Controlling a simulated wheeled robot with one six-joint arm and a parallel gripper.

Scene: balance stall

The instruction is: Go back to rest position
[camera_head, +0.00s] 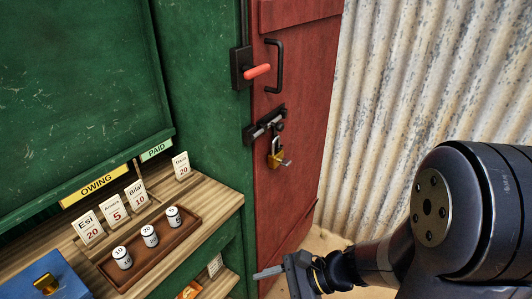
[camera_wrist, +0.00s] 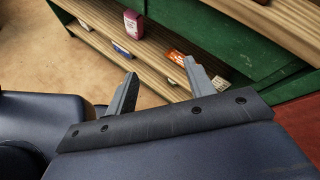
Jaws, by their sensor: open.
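My gripper (camera_wrist: 158,86) is open and empty in the wrist view, its two grey fingers apart with the stall's lower shelves beyond them. In the head view my gripper (camera_head: 264,276) shows at the bottom, right of the wooden counter (camera_head: 224,204) and below its top. Its fingers are seen edge-on there. My dark arm reaches in from the right side.
A brown tray (camera_head: 185,236) with several white weights stands on the counter beside name cards. A blue box (camera_head: 40,280) is at lower left. A red door (camera_head: 297,130) with a padlock (camera_head: 276,157) is behind my gripper. Lower shelves hold a red container (camera_wrist: 133,24).

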